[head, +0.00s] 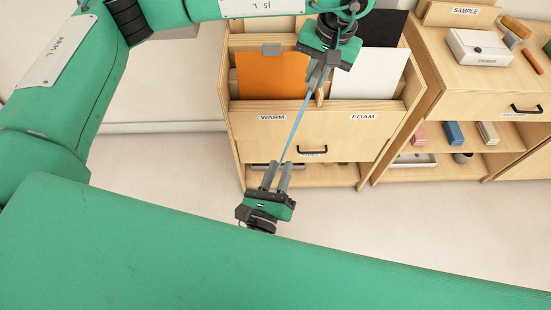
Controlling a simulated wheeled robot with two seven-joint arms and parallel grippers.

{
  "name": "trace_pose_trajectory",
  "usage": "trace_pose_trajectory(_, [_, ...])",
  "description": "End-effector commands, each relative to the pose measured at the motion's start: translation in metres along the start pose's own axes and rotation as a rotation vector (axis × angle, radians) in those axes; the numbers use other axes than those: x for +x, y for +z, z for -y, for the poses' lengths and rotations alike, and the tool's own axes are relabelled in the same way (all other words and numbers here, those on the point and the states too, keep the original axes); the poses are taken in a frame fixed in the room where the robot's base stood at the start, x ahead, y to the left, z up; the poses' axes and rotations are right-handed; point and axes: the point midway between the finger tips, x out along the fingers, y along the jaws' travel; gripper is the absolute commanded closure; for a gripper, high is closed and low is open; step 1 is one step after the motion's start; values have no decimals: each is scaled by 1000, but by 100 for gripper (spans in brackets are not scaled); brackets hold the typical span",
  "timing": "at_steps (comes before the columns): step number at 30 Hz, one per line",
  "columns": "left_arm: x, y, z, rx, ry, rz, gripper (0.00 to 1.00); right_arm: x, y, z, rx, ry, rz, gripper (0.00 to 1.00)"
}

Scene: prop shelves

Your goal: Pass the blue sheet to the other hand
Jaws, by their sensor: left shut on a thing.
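The blue sheet (296,126) shows nearly edge-on as a thin slanted strip in the middle of the head view. My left gripper (316,82) is shut on its upper end and holds it in front of the shelf unit. My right gripper (280,165) is below, with its fingers pointing up toward the sheet. Its two fingers are apart with a gap between them. The sheet's lower end reaches the fingertips and appears to lie at the gap. I cannot tell whether it touches either finger.
Behind stands a wooden unit with slots labelled WARM (272,117) and FOAM (362,117), holding an orange sheet (268,78), a white sheet (368,76) and a black sheet (384,28). A second shelf (450,100) with small props stands at right. Floor is clear at left.

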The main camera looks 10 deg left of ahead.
Motion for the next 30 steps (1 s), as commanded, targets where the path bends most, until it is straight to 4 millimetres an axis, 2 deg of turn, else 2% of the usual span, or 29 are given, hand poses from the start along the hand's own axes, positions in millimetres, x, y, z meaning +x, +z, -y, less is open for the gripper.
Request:
trace_pose_trajectory(1, [0,0,0,0,0,0,100,-1,22,12,128,-19,-17,72])
trace_pose_trajectory(3, [0,0,0,0,0,0,100,-4,44,24,288,-34,-49,72])
trace_pose_trajectory(6, [0,0,0,0,0,0,100,-9,67,38,466,-42,-88,72])
trace_pose_trajectory(9, [0,0,0,0,0,0,100,-13,80,46,582,-43,-119,72])
trace_pose_trajectory(13, [0,0,0,0,0,0,100,-14,87,50,650,-42,-137,72])
trace_pose_trajectory(17, [0,0,0,0,0,0,100,-3,86,51,660,-42,-140,72])
trace_pose_trajectory(30, [0,0,0,0,0,0,100,76,75,50,656,-42,-139,72])
